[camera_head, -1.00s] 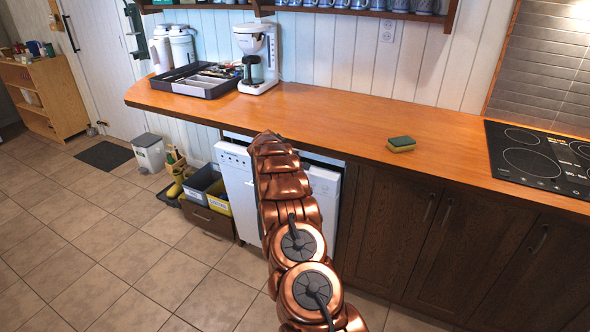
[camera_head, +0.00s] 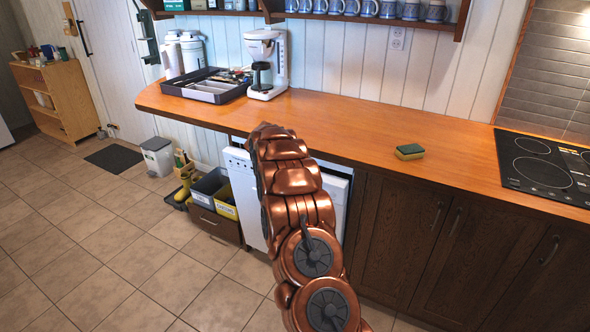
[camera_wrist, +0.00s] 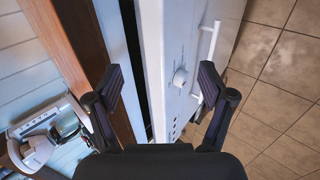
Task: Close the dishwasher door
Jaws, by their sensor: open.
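The white dishwasher door (camera_head: 243,195) stands partly open under the counter, tilted out at its top. My copper arm hides its middle in the head view. In the wrist view the door (camera_wrist: 185,40) shows its control panel, with a round knob (camera_wrist: 180,77) and a white bar handle (camera_wrist: 208,55). A dark gap lies between the door's top edge and the wooden counter edge. My gripper (camera_wrist: 160,83) is open and empty, one finger over the counter side and the other over the door's front side. Contact cannot be told. The head view hides the gripper behind my arm.
The wooden counter (camera_head: 350,125) carries a utensil tray (camera_head: 205,90), a coffee maker (camera_head: 266,65), a sponge (camera_head: 409,152) and a hob (camera_head: 548,165). Bins (camera_head: 212,190) stand left of the dishwasher. Dark cabinets (camera_head: 400,235) are to the right. The tiled floor in front is open.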

